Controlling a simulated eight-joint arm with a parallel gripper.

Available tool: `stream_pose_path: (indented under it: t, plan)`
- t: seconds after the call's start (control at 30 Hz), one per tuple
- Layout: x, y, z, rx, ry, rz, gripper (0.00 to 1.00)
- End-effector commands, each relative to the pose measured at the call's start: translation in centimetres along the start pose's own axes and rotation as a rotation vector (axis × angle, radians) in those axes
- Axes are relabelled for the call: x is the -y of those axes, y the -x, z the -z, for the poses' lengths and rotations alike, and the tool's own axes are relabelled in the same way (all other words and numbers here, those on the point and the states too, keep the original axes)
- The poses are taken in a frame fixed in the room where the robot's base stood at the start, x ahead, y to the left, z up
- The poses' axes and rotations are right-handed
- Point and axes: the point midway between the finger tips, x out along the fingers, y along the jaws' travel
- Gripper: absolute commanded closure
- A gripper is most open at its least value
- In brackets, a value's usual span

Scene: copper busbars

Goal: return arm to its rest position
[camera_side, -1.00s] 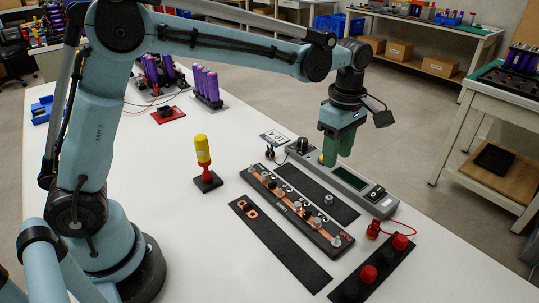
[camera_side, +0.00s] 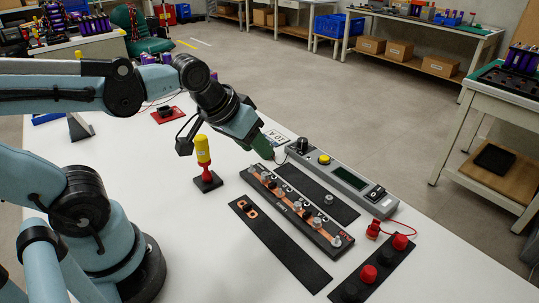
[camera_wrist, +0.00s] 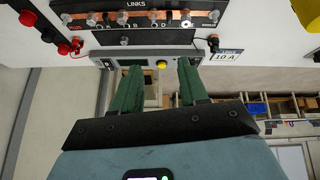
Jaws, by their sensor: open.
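My gripper (camera_side: 264,146) has green fingers and is open and empty. In the side view it is tilted down to the right, above the table by the left end of the grey meter unit (camera_side: 350,179). In the wrist view the two fingers (camera_wrist: 158,66) stand apart with nothing between them. The meter's yellow button (camera_side: 324,160) is clear of the fingers in the side view. The busbar strip (camera_side: 296,208), with copper links and several studs, lies in front of the meter.
A yellow-handled tool (camera_side: 203,150) stands upright on a black base, left of my gripper. A black strip (camera_side: 280,246) and a dark plate with red knobs (camera_side: 369,273) lie nearer the front. The 10 A card (camera_side: 277,137) lies beyond the gripper. The table's front middle is clear.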

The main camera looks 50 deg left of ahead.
Motion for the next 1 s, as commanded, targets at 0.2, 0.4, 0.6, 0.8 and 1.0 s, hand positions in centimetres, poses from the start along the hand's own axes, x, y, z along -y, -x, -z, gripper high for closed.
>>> stream_pose_path:
  t: [0.2, 0.4, 0.6, 0.8, 1.0]
  plan:
    - [0.9, -0.2, -1.6, -0.06, -0.162, 0.005, 0.57]
    - [1.0, -0.2, -1.7, -0.065, -0.179, 0.006, 0.57]
    - [1.0, -0.2, -1.7, -0.064, -0.178, 0.006, 0.57]
    - [1.0, -0.2, -1.7, -0.064, -0.177, 0.006, 0.57]
    - [1.0, -0.2, -1.7, -0.063, -0.176, 0.006, 0.57]
